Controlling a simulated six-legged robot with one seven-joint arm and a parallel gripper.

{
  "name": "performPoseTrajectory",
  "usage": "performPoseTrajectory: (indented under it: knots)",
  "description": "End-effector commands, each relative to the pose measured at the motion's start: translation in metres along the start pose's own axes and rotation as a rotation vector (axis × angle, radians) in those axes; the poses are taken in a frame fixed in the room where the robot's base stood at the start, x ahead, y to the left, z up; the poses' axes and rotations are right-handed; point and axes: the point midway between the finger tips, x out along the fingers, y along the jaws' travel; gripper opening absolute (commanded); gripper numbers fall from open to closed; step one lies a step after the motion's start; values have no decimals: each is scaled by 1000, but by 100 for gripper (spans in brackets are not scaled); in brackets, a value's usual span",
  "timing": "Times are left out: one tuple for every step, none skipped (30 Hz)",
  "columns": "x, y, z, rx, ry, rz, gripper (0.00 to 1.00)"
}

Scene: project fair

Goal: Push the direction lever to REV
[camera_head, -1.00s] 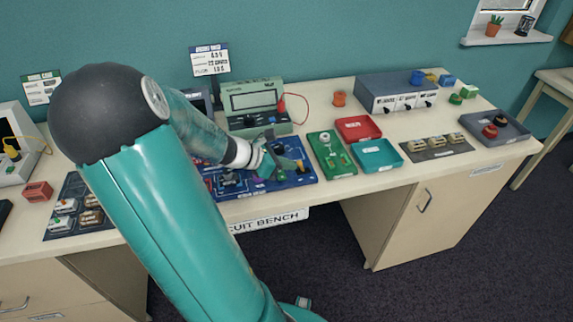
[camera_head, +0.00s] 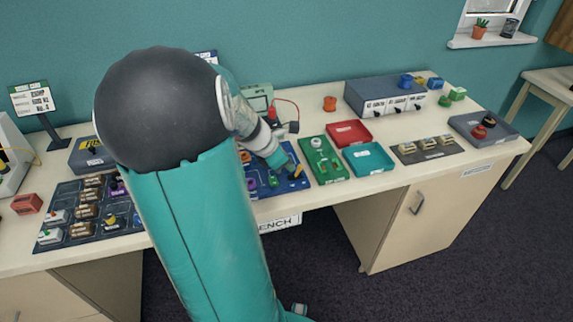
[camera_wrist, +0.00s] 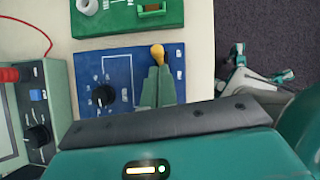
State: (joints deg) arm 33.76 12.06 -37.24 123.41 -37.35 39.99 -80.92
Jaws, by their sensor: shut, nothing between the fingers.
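The direction lever shows in the wrist view as a yellow-orange knob (camera_wrist: 157,51) near the right edge of the blue circuit board (camera_wrist: 120,62). In the head view its knob (camera_head: 298,171) shows at the board's right side. My gripper (camera_wrist: 158,72) is shut and empty, with its teal fingertips right beside the knob. I cannot tell whether they touch it. In the head view my gripper (camera_head: 284,165) is low over the blue board (camera_head: 262,190), partly hidden by my arm. The lever's base and the REV mark cannot be made out.
A black dial (camera_wrist: 103,95) is on the same board. A green board (camera_head: 323,158), a red tray (camera_head: 352,133) and a teal tray (camera_head: 367,158) lie to the right. A green meter (camera_head: 257,97) with a red lead stands behind.

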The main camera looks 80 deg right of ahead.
Motion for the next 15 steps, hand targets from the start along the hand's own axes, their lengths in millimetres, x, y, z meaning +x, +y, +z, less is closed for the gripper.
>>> performPoseTrajectory:
  knots:
    - [-2,0,1,0,0,1,0]
    - [-3,0,2,0,0,2,0]
    - [-4,1,3,0,0,2,0]
    - [-5,1,3,0,0,2,0]
    - [-7,1,4,0,-1,3,0]
    - [-8,1,5,0,-1,3,0]
    - [-9,1,6,0,-1,2,0]
    - [-10,1,6,0,-1,2,0]
    - [-11,1,7,0,-1,1,0]
    - [-12,1,8,0,-1,1,0]
    - [-12,1,8,0,-1,1,0]
    - [-13,1,8,0,-1,1,0]
    - [-13,1,8,-1,-1,1,0]
    - [-13,1,8,-1,-1,1,0]
    - [-13,1,8,-1,-1,0,0]
